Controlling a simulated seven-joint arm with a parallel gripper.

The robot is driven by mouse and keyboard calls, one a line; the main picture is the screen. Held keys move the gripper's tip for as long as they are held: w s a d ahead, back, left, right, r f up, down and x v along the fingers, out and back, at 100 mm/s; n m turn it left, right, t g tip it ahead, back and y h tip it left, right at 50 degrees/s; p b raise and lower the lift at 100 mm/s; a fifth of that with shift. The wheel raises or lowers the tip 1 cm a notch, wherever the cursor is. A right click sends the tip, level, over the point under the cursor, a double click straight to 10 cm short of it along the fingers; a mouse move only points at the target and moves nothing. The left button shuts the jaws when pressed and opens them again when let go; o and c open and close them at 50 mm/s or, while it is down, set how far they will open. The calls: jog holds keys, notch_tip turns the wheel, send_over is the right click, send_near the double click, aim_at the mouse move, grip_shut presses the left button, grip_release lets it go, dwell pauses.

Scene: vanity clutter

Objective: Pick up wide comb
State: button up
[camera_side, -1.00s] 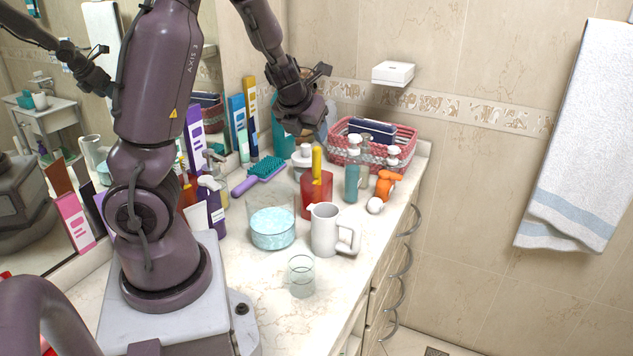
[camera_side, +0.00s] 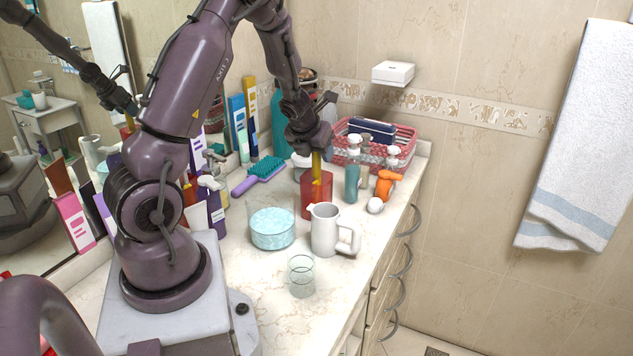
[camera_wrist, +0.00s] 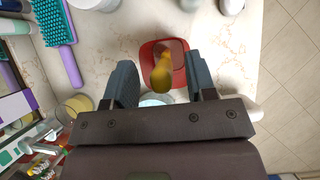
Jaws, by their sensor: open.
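The wide comb looks to be the yellow item (camera_side: 316,168) standing upright in a red cup (camera_side: 314,202) on the counter. In the wrist view the yellow comb (camera_wrist: 163,76) points up toward the camera, and the red cup (camera_wrist: 150,56) is around its lower part. My gripper (camera_side: 314,148) is right above the cup, pointing down, at the comb's top end. In the wrist view my gripper (camera_wrist: 162,78) is open, with one finger on each side of the comb and a gap to both. The comb's lower part is hidden in the cup.
A teal bottle (camera_side: 352,182) and an orange bottle (camera_side: 386,186) are to the right. A purple brush (camera_side: 260,174) lies left. A pink basket (camera_side: 402,150) is behind.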

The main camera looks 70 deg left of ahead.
jog(key=shift+x, duration=0.85)
grip_shut()
jog(key=shift+r, duration=0.2)
